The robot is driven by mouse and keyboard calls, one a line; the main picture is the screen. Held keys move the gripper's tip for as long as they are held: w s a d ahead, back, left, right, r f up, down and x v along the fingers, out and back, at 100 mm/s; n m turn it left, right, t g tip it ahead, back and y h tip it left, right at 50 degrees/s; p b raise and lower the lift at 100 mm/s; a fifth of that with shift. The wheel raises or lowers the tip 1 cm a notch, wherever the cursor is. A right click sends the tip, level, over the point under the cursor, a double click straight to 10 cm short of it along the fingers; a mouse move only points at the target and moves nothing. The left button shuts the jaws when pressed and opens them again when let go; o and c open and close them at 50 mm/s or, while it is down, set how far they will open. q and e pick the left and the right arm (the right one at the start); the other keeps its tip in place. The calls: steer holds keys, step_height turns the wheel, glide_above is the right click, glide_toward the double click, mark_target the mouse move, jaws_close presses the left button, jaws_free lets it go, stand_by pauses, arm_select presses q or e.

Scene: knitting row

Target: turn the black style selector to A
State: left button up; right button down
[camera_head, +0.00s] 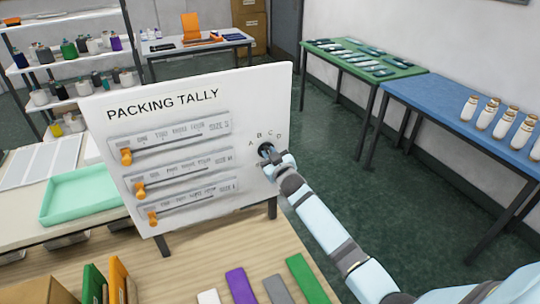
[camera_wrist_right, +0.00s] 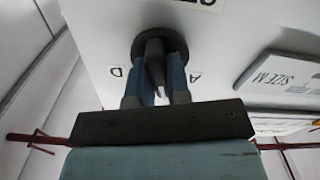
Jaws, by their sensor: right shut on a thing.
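The white PACKING TALLY board (camera_head: 250,90) stands upright on the wooden table. The black style selector (camera_head: 264,149) is on its right side, with the letters A, B, C and D in an arc around it. My right gripper (camera_head: 270,154) is at the selector. In the right wrist view the two fingers (camera_wrist_right: 156,74) are shut on the dark grip of the selector (camera_wrist_right: 152,47), one on each side. The letters A and D show beside the fingers there. The fingers partly hide the selector, and I cannot tell which letter it points to. My left gripper is not in view.
Three slider rows with orange knobs (camera_head: 126,156) are on the board's left side. A mint tray (camera_head: 82,193) lies to the left. Coloured strips (camera_head: 241,285) lie in front. A blue table (camera_head: 440,100) with bottles stands at the right, beyond open floor.

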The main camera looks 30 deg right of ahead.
steer(key=n, duration=0.4)
steer(key=shift+b, duration=0.4)
steer(key=shift+n, duration=1.5)
steer(key=c, duration=1.1)
jaws_free()
